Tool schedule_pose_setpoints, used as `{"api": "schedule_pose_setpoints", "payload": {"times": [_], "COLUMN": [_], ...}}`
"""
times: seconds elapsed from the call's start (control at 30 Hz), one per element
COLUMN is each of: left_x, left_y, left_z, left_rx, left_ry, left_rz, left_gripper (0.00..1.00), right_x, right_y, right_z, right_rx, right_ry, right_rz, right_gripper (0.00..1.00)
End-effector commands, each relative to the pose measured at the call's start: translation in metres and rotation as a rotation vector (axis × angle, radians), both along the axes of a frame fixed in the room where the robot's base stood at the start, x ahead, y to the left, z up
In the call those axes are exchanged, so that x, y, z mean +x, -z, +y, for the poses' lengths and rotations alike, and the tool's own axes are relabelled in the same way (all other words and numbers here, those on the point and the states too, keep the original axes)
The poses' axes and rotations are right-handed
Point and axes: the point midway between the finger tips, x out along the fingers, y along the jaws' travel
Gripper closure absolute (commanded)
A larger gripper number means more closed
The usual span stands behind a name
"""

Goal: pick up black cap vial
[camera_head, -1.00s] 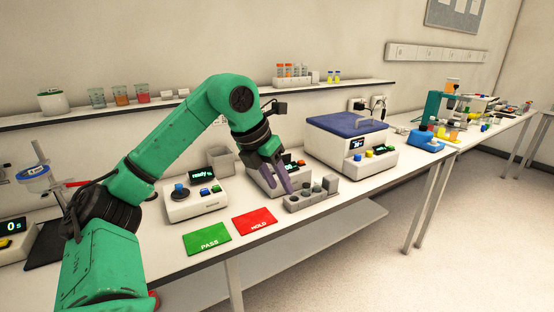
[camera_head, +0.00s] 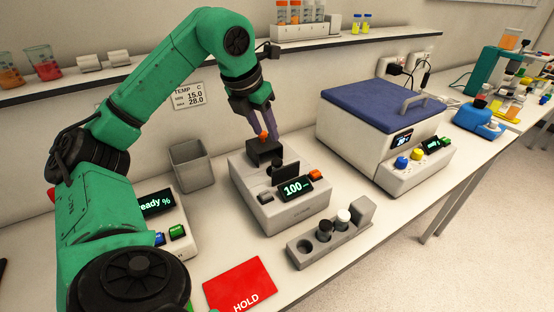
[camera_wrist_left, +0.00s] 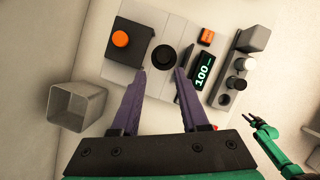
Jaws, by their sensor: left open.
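My left gripper (camera_head: 262,130) is open and empty above the grey meter with the 100 display (camera_head: 290,205). In the left wrist view, its two purple fingers (camera_wrist_left: 163,75) point at a round black cap-like part (camera_wrist_left: 163,56) on the meter, in line with the gap between them; they do not visibly grip it. It also shows in the head view (camera_head: 275,168); whether it is a vial's cap is unclear. A black-capped vial (camera_head: 324,231) stands in the grey rack (camera_head: 299,259), beside a white-capped vial (camera_head: 342,216). My right gripper (camera_wrist_left: 251,120) shows small at the wrist view's right.
A black block (camera_wrist_left: 133,62) with an orange knob (camera_wrist_left: 121,38) is next to the round black part. A grey bin (camera_head: 190,165) stands left of the meter, a blue-lidded machine (camera_head: 380,135) right of it. The red HOLD card (camera_head: 240,285) lies in front.

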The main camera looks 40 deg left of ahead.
Motion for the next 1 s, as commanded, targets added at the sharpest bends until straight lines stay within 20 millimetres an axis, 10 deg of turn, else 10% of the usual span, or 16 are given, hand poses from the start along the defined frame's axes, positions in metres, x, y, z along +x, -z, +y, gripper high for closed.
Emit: {"api": "schedule_pose_setpoints", "payload": {"times": [0.23, 0.6, 0.83, 1.0], "left_x": [0.022, 0.04, 0.042, 0.042], "left_y": [0.057, 0.111, 0.117, 0.117], "left_z": [0.004, 0.005, 0.005, 0.005], "left_rx": [0.0, 0.0, 0.0, 0.0], "left_ry": [-0.001, 0.0, 0.0, 0.0], "left_rz": [0.003, 0.002, -0.001, -0.001], "left_gripper": [0.56, 0.56, 0.56, 1.0], "right_x": [-0.027, -0.005, -0.01, -0.01], "right_y": [0.005, -0.01, -0.008, -0.008], "right_z": [-0.016, -0.002, 0.0, 0.0], "right_rx": [-0.023, -0.002, 0.0, 0.0], "right_ry": [0.002, 0.002, 0.002, 0.001], "right_rz": [0.043, 0.007, 0.014, 0.015], "right_gripper": [0.52, 0.52, 0.52, 0.52]}}
